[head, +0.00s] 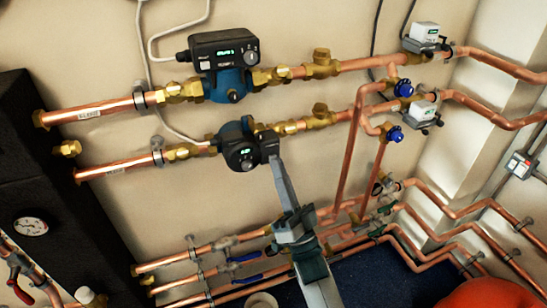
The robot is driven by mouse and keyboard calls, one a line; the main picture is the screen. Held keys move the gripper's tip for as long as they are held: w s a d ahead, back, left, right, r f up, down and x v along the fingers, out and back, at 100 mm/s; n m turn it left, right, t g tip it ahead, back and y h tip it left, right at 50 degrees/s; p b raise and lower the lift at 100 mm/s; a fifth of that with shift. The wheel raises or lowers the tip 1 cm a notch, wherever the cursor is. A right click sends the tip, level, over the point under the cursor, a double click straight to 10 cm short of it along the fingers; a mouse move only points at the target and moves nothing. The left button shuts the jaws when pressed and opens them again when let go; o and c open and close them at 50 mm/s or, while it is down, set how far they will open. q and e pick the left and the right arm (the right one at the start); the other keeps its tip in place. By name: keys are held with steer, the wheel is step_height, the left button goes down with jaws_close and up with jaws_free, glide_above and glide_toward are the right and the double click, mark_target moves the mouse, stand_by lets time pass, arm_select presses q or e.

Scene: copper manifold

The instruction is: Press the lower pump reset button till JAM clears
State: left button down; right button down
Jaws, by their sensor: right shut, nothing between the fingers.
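The lower pump (236,140) sits on the lower copper pipe, with a dark control face and a small lit display (245,151). The display is too small to read, so I cannot tell whether it says JAM. My right gripper (275,161) reaches up from the bottom, shut and empty. Its tip is at the right side of the pump's control face and overlaps it in the picture. I cannot tell whether it touches. The reset button cannot be made out and may be behind the tip. My left gripper is not in view.
The upper pump (222,62) with its own lit display sits just above. Brass valves, blue-handled valves (393,133) and white actuators (425,107) lie to the right. More copper pipes run below around my right arm. A pressure gauge (31,226) is at the left.

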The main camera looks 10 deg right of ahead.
steer(key=shift+s+d, duration=0.15)
steer(key=shift+s, duration=0.4)
steer(key=shift+s+d+p, duration=0.2)
steer(key=shift+s+p, duration=0.15)
steer(key=shift+s, duration=0.45)
steer(key=shift+s+d+p, duration=0.25)
steer(key=shift+s+p, duration=0.1)
steer(key=shift+s, duration=0.5)
steer(key=shift+s+d+p, duration=0.2)
steer(key=shift+s+p, duration=0.15)
steer(key=shift+s, duration=0.45)
